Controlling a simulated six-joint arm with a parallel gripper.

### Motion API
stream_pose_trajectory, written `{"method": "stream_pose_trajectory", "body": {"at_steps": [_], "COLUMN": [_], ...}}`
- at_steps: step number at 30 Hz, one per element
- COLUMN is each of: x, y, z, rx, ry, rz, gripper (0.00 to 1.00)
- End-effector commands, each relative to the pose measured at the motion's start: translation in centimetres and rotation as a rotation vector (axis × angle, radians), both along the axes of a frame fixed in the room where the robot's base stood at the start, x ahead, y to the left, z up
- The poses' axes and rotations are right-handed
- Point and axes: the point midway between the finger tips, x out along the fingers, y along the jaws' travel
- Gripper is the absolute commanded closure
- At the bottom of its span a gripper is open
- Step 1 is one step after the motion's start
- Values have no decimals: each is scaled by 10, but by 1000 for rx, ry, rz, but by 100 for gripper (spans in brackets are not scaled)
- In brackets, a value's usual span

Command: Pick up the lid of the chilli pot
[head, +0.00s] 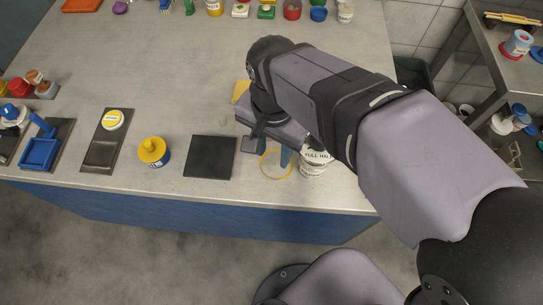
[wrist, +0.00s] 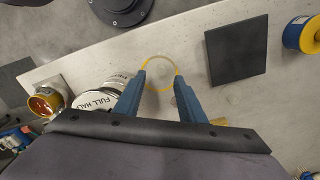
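I cannot read the name chilli on any pot, and I cannot tell which lid is its lid. A white tub marked "FULL HALF" (wrist: 97,100) is left of my gripper (wrist: 160,78) in the wrist view; in the head view this tub (head: 316,160) is partly behind my arm. A vessel with a yellowish rim and reddish contents (wrist: 46,103) is further left in the wrist view. My gripper is open and empty, with its blue fingers pointing toward a thin yellow ring (wrist: 158,58) on the counter, also visible in the head view (head: 264,168).
A black square plate (head: 209,157) lies beside the ring. A blue jar with a yellow top (head: 154,152) stands left of it. Trays (head: 40,153) and containers are at the left, and several jars (head: 292,10) line the far edge. The middle of the counter is mostly clear.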

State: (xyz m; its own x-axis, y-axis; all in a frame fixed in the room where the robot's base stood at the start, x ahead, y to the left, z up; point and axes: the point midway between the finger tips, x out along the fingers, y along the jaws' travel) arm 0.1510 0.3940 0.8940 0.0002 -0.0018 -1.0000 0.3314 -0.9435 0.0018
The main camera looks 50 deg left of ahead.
Motion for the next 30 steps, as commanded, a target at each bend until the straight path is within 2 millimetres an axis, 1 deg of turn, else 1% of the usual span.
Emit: {"method": "stream_pose_trajectory", "body": {"at_steps": [5,12,15,18,24,25,26,27,29,30], "x": [-1,-2,-2,-2,-2,-2,-2,-2,-2,-2], "y": [0,1,2,2,2,2,2,2,2,2], "z": [-9,-40,-48,-51,-52,-52,-52,-52,-52,-52], "rx": [-1,-3,0,1,2,2,2,2,2,2], "ry": [1,1,1,0,1,1,1,1,1,1], "rz": [0,0,0,0,0,0,0,0,0,0], "gripper": [64,64,64,64,64,66,73,83,97,100]}}
